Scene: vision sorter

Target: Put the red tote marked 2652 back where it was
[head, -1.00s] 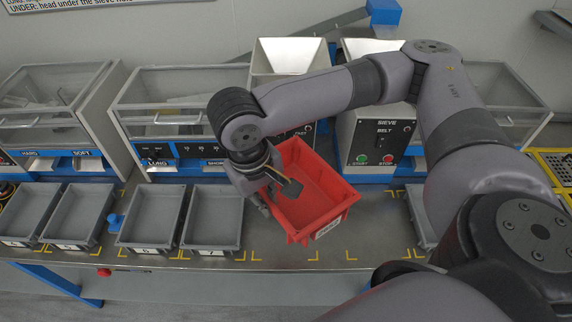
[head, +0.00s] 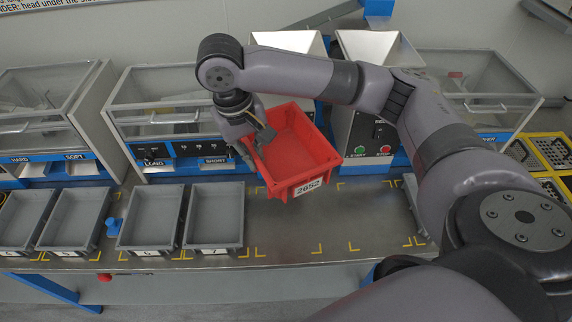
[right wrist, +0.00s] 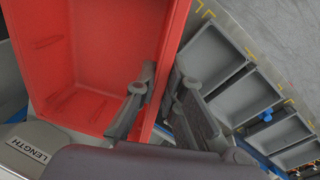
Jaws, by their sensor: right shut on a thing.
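The red tote (head: 300,180) with a white label reading 2652 is held up over the table in the head view, tilted and turned slightly. My right gripper (head: 256,146) is shut on its left wall near the rim. The right wrist view shows the tote (right wrist: 90,60) from above, looking empty, with its wall between the two fingers of the gripper (right wrist: 160,100). My left gripper is not in view.
Several grey bins, one numbered 7 (head: 213,218), stand along the front left of the steel table (head: 290,235). Yellow corner marks lie on the bare table right of them. A sieve machine (head: 365,130) and clear-lidded boxes (head: 165,105) stand behind.

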